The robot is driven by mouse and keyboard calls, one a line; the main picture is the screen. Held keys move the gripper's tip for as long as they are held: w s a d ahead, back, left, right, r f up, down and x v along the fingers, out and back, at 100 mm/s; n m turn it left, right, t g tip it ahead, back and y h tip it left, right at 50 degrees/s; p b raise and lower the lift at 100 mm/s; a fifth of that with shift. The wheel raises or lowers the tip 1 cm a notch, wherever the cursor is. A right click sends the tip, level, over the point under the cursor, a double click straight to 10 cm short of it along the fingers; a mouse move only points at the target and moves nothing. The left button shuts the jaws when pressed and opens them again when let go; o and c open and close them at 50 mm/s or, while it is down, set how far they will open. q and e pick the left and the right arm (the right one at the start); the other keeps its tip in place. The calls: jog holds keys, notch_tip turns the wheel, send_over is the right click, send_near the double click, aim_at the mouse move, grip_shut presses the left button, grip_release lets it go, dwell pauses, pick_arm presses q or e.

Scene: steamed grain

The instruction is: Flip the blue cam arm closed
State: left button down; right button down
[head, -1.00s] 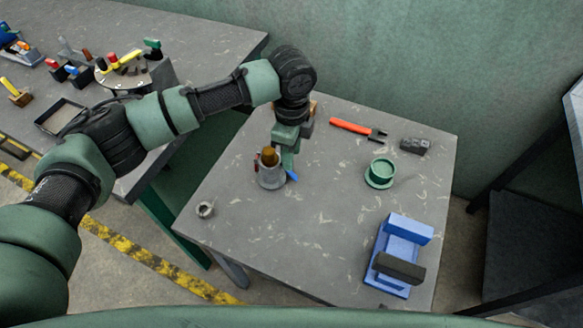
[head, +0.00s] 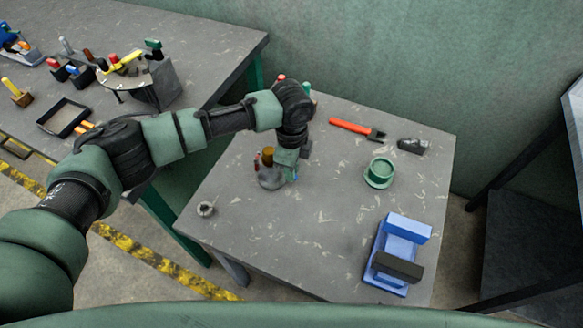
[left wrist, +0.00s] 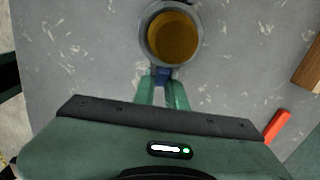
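A grey round fixture (head: 270,180) stands on the near table, with an amber cylinder (head: 267,155) upright in its cup. A small red lever shows at its left side. The blue cam arm (left wrist: 163,75) is on the fixture's side nearest my left gripper; only a small bit of it shows in the head view. My left gripper (left wrist: 162,84) points down beside the cup, its two green fingertips close together on either side of the blue cam arm. They appear to touch it, with no clear gap. My right gripper is not in view.
A green cup (head: 380,172), an orange-handled tool (head: 356,128), a dark block (head: 413,146), a blue fixture with a dark bar (head: 398,266) and a small metal ring (head: 206,209) are on this table. The front middle is clear. Another table (head: 200,40) with several tools stands at left.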

pick_arm(q)
jog(key=shift+y+p, duration=0.7)
jog(key=shift+p, duration=0.05)
jog(key=shift+f+t+y, duration=0.15)
jog(key=shift+t+y, duration=0.25)
jog(key=shift+y, duration=0.1)
jog(key=shift+w+a+f+t+y, duration=0.1)
jog(key=shift+a+f+t+y, duration=0.2)
jog(key=shift+y, duration=0.6)
jog(key=c, duration=1.4)
grip_release()
jog(key=shift+c, duration=0.2)
jog(key=shift+r, duration=0.1)
jog(key=w+b+v, duration=0.1)
jog(key=v, duration=0.6)
jog(key=shift+s+r, duration=0.35)
jog(key=shift+s, duration=0.2)
jog(key=shift+d, duration=0.15)
